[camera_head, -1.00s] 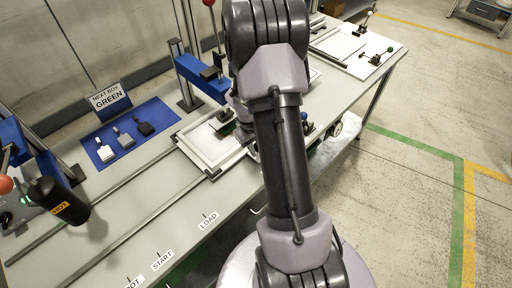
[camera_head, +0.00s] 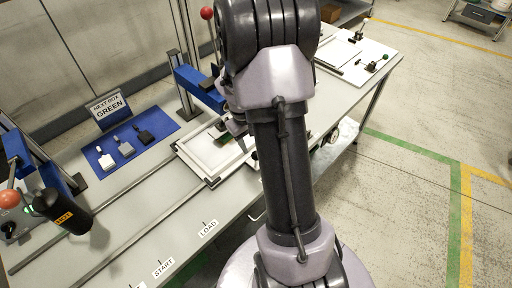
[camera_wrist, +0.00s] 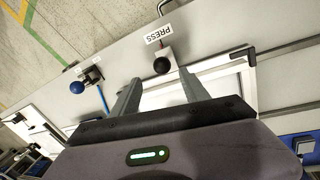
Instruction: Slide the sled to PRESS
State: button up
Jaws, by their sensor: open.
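The sled (camera_head: 196,162), a white framed tray, lies on the two rails under the blue press frame in the head view. In the wrist view its white frame (camera_wrist: 235,72) shows at the right of the fingers. A black ball knob (camera_wrist: 162,65) stands close to the PRESS label (camera_wrist: 158,33), just beyond the fingertips. My gripper (camera_wrist: 160,82) is open, its two fingers pointing toward the knob with nothing between them. Whether the knob is fixed to the sled is unclear. In the head view my arm hides the PRESS label and most of the gripper.
LOAD (camera_head: 208,228) and START (camera_head: 163,268) labels mark the table's front edge. A black HOT cylinder (camera_head: 66,212) stands at the left. A blue ball knob (camera_wrist: 77,87) stands left of the fingers.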

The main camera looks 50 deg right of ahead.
notch_tip(320, 180, up, 9)
jog(key=a+p, duration=0.1)
jog(key=p, duration=0.1)
jog(key=shift+w+a, duration=0.15)
jog(key=shift+a, duration=0.15)
jog(key=shift+f, duration=0.1)
jog(key=s+a+r+m+t+b, duration=0.1)
jog(key=a+r+b, duration=0.15)
jog(key=a, duration=0.35)
jog(key=a+r+t+b, duration=0.2)
jog(key=a+b, duration=0.1)
jog(key=a, duration=0.2)
jog(key=s+a+t+y+b, duration=0.1)
jog(key=s+a+y+b, duration=0.1)
jog(key=s+a, duration=0.4)
jog(key=s+a+r+m+t+y+b, duration=0.1)
jog(key=s+a+t+y+b, duration=0.1)
jog(key=s+a, duration=0.4)
jog(key=a+b, duration=0.1)
jog(key=a, duration=0.4)
